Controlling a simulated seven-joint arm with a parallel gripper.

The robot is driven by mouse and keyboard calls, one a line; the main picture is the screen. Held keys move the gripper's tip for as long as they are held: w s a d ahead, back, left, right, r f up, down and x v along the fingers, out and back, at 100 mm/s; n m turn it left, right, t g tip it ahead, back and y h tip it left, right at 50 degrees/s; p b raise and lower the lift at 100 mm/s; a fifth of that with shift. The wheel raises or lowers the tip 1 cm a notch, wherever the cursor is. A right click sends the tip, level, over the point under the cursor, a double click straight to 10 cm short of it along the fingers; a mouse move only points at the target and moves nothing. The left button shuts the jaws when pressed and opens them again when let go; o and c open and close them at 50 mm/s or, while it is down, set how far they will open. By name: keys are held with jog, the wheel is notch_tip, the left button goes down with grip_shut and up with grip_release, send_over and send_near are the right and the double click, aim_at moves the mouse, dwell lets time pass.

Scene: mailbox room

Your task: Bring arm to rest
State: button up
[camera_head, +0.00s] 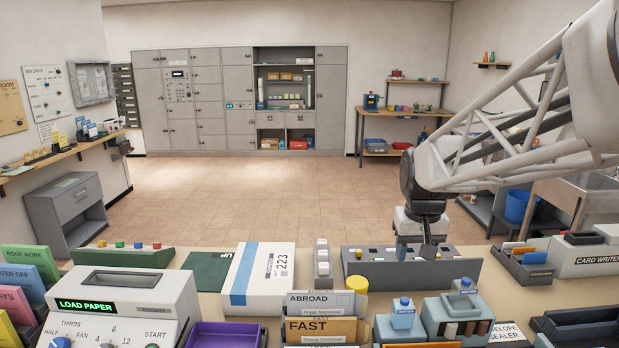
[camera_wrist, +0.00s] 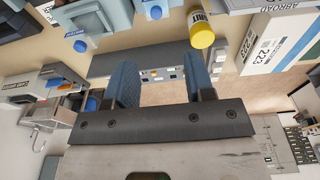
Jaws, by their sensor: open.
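My arm (camera_head: 500,140) reaches in from the right in the head view and hangs down over the table. My gripper (camera_head: 428,250) points downward above the dark grey panel box (camera_head: 375,274) at the table's far edge. In the wrist view my gripper (camera_wrist: 160,78) has its two blue fingers spread apart with nothing between them. Beyond the fingers the same panel box shows in the wrist view (camera_wrist: 110,64). I cannot tell the exact gap between fingertips and panel.
A white parcel (camera_head: 263,278) marked 223, a yellow-lidded jar (camera_head: 357,283), letter sorters (camera_head: 325,328) and a blue-capped bottle (camera_head: 403,315) crowd the table. The LOAD PAPER machine (camera_head: 130,295) stands left. The card writer (camera_head: 590,259) stands right. The floor (camera_head: 240,190) behind is open.

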jog(key=s+a+f, duration=0.1)
jog(key=s, duration=1.1)
jog(key=s+a+f+t, duration=0.1)
jog(key=s+a+f, duration=0.1)
jog(key=s, duration=1)
jog(key=shift+f, duration=0.15)
dwell(1.9)
